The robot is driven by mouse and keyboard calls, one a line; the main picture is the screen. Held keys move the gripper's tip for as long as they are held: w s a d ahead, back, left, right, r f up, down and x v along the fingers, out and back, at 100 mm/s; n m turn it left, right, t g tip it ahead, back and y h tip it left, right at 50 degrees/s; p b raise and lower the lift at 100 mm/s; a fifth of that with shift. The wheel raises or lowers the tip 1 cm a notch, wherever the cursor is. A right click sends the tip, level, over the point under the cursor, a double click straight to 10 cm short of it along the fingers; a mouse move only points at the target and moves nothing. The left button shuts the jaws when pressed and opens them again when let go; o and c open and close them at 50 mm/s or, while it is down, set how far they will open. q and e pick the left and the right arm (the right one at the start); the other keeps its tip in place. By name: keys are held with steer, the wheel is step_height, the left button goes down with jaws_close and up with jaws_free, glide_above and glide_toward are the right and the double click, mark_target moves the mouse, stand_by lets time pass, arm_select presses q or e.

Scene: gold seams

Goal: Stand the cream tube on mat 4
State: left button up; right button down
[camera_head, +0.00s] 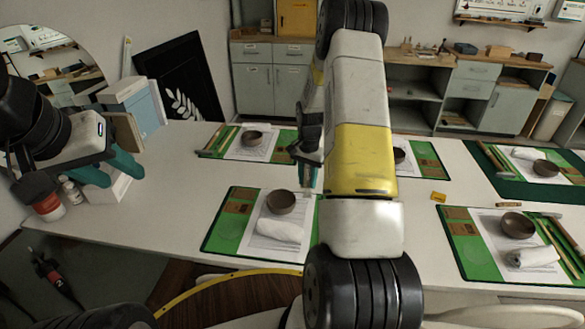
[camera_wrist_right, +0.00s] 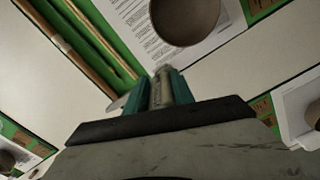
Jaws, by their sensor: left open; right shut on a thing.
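My right gripper (camera_wrist_right: 160,92) is shut on a slim pale grey-beige tube with print on it, the cream tube (camera_wrist_right: 161,82), between its teal fingers. In the head view my right gripper (camera_head: 307,177) hangs over the middle of the table, partly hidden by my own arm, and the tube is hard to make out there. My left gripper (camera_head: 108,174) is open and empty at the table's left end. Several green mats lie on the table, including a front left mat (camera_head: 226,229) and a back left mat (camera_head: 288,137). No mat number is readable.
The front left mat has a brown bowl (camera_head: 281,202) and a white roll (camera_head: 279,230). A front right mat (camera_head: 468,262) holds similar things and sticks. A red-brown jar (camera_head: 48,207) stands near my left gripper. White table (camera_head: 170,200) is bare left of the front left mat.

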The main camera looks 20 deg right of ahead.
steer(key=shift+f, duration=0.45)
steer(key=shift+f, duration=0.15)
steer(key=shift+f, duration=0.5)
steer(key=c, duration=1.1)
jaws_free()
